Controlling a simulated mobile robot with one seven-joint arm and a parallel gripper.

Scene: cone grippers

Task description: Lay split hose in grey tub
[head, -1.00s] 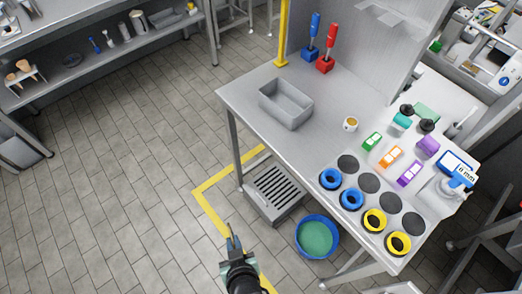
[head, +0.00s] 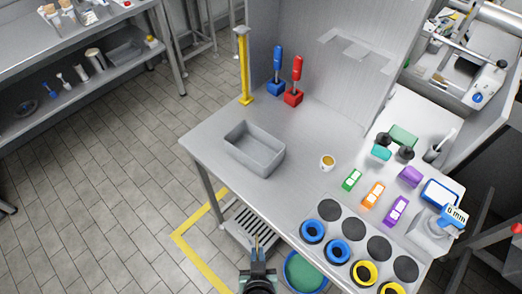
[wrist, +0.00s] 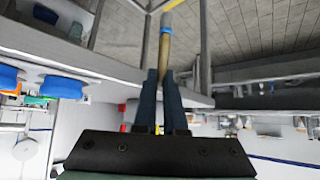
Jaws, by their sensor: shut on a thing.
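My gripper (head: 257,247) is at the bottom of the head view, in front of the table's near edge. In the wrist view its dark fingers (wrist: 166,75) are shut on a slim tan piece with a blue band and a grey end, which I take to be the split hose (wrist: 165,48). The hose sticks out past the fingertips; no split can be made out. The grey tub (head: 240,157) stands on the table's left part, beyond my gripper and apart from it. The inside that shows looks empty.
The metal table (head: 310,125) is clear around the tub. A yellow post (head: 243,70) and blue (head: 277,70) and red (head: 296,80) handled tools stand behind it. A cup (head: 327,162) is to its right. A blue-rimmed green bucket (head: 303,272) is below the table's edge.

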